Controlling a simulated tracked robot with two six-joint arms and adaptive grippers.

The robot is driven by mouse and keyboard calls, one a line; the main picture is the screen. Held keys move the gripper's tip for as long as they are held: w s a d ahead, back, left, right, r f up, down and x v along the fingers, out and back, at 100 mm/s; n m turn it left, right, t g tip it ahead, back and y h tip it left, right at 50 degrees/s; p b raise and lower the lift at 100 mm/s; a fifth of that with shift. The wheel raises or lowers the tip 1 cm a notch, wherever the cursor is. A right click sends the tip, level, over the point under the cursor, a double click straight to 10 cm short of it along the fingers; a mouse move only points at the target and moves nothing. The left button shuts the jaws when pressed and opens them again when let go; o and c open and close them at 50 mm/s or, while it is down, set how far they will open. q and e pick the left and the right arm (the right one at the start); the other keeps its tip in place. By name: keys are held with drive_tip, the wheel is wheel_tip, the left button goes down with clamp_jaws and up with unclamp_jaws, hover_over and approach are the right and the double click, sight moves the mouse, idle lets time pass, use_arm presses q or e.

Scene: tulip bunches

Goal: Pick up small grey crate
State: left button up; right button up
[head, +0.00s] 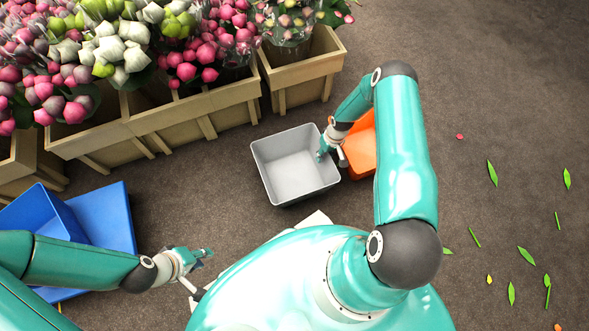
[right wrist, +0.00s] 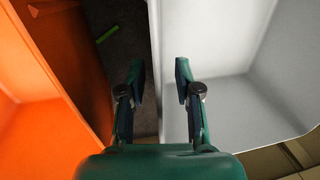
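The small grey crate (head: 276,178) sits empty on the floor in the middle of the head view. It also fills the right side of the right wrist view (right wrist: 240,105). My right gripper (head: 332,158) is at the crate's right wall. In the right wrist view its two fingers (right wrist: 159,72) are apart, with the wall's rim between them. One finger is inside the crate and the other is over the gap outside. I cannot tell whether either touches the wall. My left gripper (head: 204,271) is open and empty, left of and below the crate.
An orange crate (head: 361,150) stands close to the grey crate's right. A blue crate (head: 110,217) is at the left. Wooden planters (head: 195,110) of tulip bunches line the back.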

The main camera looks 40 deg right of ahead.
clamp_jaws()
drive_tip(key=shift+r, duration=0.15)
idle(0.4)
